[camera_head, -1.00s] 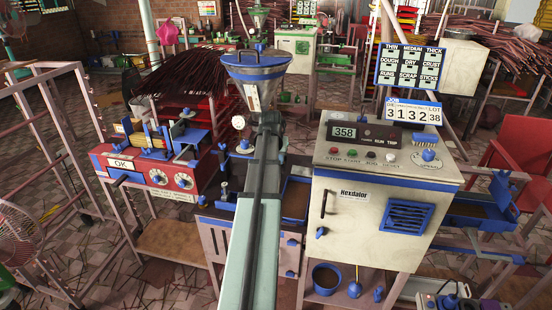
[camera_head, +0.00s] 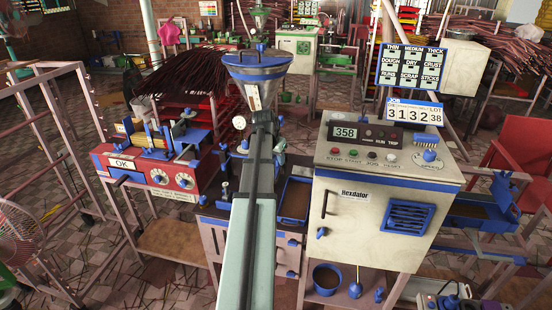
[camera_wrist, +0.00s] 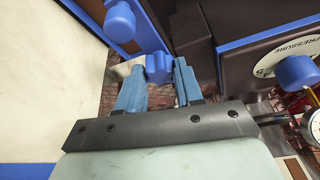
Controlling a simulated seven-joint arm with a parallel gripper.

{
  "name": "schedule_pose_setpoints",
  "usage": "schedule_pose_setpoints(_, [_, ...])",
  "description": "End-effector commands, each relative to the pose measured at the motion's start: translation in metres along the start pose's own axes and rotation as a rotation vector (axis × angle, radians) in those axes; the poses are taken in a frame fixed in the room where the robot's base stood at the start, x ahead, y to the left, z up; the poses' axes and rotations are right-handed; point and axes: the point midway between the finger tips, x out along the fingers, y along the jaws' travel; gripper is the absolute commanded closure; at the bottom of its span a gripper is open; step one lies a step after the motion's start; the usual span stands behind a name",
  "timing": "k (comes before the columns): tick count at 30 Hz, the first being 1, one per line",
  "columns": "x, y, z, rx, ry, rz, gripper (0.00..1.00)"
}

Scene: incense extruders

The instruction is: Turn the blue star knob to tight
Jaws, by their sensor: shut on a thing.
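A blue lobed knob (camera_wrist: 158,66), which looks like the star knob, sits between the two blue-grey fingers of my gripper (camera_wrist: 158,78) in the wrist view. The fingers are shut on it from the left and right; its lobes show at and beyond the fingertips. In the head view my arm covers the knob and the fingers, in front of the extruder below the blue-rimmed hopper (camera_head: 257,66). Any tight marking for this knob cannot be seen.
Another blue knob (camera_wrist: 297,72) sits at a PRESSURE dial on the right in the wrist view, and one more (camera_wrist: 120,22) at upper left. A white control cabinet (camera_head: 360,222) stands right of my arm, a red machine (camera_head: 150,172) to the left.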

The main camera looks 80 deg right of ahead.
Motion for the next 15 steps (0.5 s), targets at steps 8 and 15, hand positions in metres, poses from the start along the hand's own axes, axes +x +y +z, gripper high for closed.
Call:
schedule_pose_setpoints(8, [-0.0001, -0.0001, 0.0002, 0.001, 0.000, -0.001, 0.49])
schedule_pose_setpoints(15, [0.0000, 0.0000, 0.0001, 0.000, 0.000, -0.001, 0.39])
